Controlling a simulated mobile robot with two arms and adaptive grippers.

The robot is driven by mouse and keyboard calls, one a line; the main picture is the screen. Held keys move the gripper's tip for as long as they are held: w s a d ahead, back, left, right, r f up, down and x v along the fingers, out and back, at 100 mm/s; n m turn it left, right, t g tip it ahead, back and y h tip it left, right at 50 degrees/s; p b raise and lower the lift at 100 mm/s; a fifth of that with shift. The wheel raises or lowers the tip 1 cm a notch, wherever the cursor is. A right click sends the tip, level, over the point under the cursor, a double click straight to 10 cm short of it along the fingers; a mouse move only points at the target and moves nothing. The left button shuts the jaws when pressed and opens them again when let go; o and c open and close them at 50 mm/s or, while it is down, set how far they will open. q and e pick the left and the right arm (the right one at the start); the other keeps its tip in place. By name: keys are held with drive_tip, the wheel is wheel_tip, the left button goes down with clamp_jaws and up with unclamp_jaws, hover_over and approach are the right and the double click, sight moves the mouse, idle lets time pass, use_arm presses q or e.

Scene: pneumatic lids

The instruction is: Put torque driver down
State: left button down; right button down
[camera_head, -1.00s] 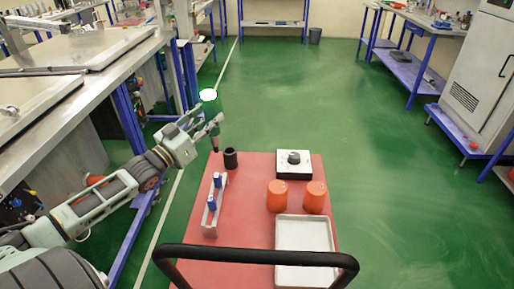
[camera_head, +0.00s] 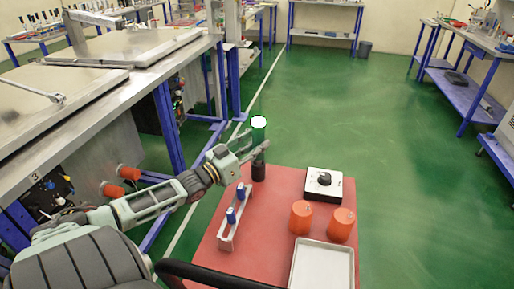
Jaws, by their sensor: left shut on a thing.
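The torque driver (camera_head: 259,132), green with a bright white top, stands roughly upright at the far left corner of the red cart top (camera_head: 275,204). My left gripper (camera_head: 260,146) is shut on it. The black cup-like holder (camera_head: 258,173) is directly below the driver in the picture. The driver's dark lower end overlaps the holder's mouth; I cannot tell whether it is inside or just above. My right gripper is not in view.
A rack with blue-topped pieces (camera_head: 229,232) stands left on the cart. Right of it are a white box with a black knob (camera_head: 323,185), two orange cylinders (camera_head: 300,217) and a white tray (camera_head: 321,271). A metal workbench (camera_head: 150,72) is on the left.

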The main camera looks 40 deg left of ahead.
use_arm(q)
drive_tip(key=shift+f, duration=0.6)
drive_tip(key=c, duration=1.4)
unclamp_jaws()
drive_tip(key=shift+o, duration=0.2)
drive_tip(key=shift+f, duration=0.1)
drive_tip(key=shift+s, duration=0.1)
drive_tip(key=s+a+f, duration=0.1)
drive_tip(key=s, duration=1)
drive_tip(key=shift+s+a+f, duration=0.25)
drive_tip(key=shift+s+f, duration=0.05)
